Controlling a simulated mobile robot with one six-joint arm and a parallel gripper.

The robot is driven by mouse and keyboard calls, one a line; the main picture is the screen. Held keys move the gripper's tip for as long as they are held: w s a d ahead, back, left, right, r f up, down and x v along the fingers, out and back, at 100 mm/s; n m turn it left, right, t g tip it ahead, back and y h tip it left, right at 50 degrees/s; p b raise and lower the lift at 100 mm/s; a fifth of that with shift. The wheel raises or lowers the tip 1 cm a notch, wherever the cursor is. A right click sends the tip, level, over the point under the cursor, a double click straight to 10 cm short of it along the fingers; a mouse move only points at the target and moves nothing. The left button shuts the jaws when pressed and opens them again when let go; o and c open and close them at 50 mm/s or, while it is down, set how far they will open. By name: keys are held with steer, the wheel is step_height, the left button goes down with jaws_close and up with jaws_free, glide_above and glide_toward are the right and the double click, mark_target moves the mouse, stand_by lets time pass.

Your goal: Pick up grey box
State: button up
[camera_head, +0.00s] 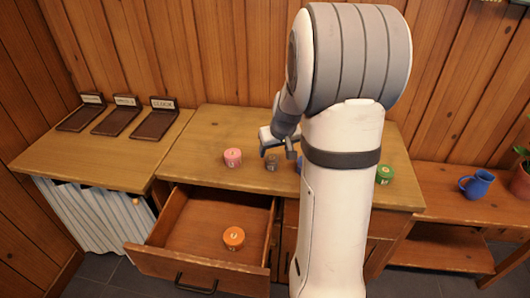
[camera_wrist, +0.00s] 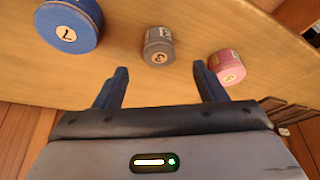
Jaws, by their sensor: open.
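The grey box (camera_head: 272,162) is a small round lidded tin standing on the wooden cabinet top, just below my gripper in the head view. In the wrist view the grey box (camera_wrist: 158,46) stands beyond and between my fingertips, with a pale numbered label on it. My gripper (camera_wrist: 161,78) is open and empty, its two dark fingers apart. In the head view my gripper (camera_head: 278,143) hangs over the cabinet top, close to the grey box, and does not visibly touch it.
A pink tin (camera_head: 232,157) stands left of the grey box and a blue tin (camera_wrist: 70,24) on its other side. A green tin (camera_head: 385,174) is further right. An open drawer (camera_head: 185,262) holds an orange tin (camera_head: 234,237). Three dark labelled stands (camera_head: 155,122) are at left.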

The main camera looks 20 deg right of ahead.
mark_target(272, 158)
steer(key=x, duration=0.7)
steer(key=shift+w+d+f, duration=0.15)
steer(key=shift+w, duration=0.1)
steer(key=shift+c, duration=0.5)
steer(key=c, duration=1)
steer(key=shift+o, duration=0.2)
